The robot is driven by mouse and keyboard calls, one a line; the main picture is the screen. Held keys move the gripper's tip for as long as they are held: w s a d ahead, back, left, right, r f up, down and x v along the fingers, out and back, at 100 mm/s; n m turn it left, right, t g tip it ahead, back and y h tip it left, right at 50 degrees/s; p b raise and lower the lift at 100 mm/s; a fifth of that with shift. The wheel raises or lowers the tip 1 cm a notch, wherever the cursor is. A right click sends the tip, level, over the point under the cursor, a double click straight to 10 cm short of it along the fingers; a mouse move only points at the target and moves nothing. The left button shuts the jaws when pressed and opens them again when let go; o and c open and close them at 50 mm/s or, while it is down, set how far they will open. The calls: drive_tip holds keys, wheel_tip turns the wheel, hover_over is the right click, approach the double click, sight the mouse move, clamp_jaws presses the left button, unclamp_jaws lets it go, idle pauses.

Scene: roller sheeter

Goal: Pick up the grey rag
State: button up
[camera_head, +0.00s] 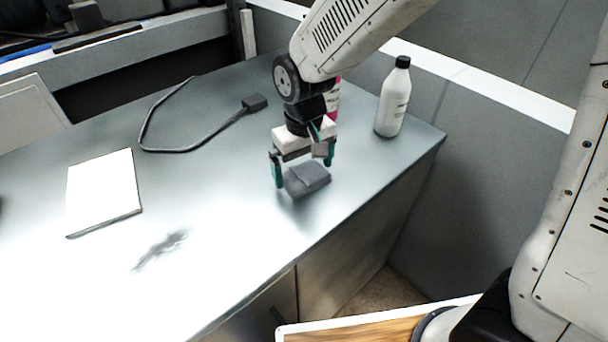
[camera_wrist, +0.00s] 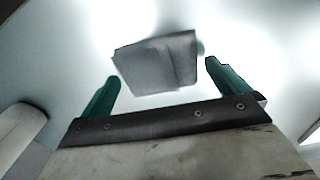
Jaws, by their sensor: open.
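The grey rag (camera_head: 307,180) is a small folded pad lying on the grey worktop, toward its right part in the head view. In the wrist view the rag (camera_wrist: 158,62) lies ahead of and between the two green fingers. My gripper (camera_head: 304,176) points down over the rag, with its green fingers apart on either side of it. It also shows in the wrist view (camera_wrist: 158,82), open and empty. I cannot tell the exact height of the fingertips above the worktop.
A white bottle with a black cap (camera_head: 394,98) stands right of my gripper. A pink-labelled bottle (camera_head: 333,100) is partly hidden behind it. A black cable (camera_head: 160,148), a white notebook (camera_head: 104,192) and a dark smudge (camera_head: 160,250) are on the worktop (camera_head: 225,215) to the left.

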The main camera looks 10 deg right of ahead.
sight(304, 174)
drive_tip(key=shift+f, duration=0.35)
drive_tip(key=c, duration=0.8)
drive_tip(key=shift+r, duration=0.45)
wheel_tip(304, 174, up, 3)
drive_tip(key=shift+s, duration=0.15)
drive_tip(key=s+d, duration=0.1)
drive_tip(key=s, duration=0.6)
drive_tip(key=s+d+r, duration=0.1)
drive_tip(key=s+d, duration=0.1)
drive_tip(key=s, duration=0.6)
drive_tip(key=shift+s+d, duration=0.2)
drive_tip(key=shift+d, duration=0.05)
drive_tip(key=shift+r, duration=0.1)
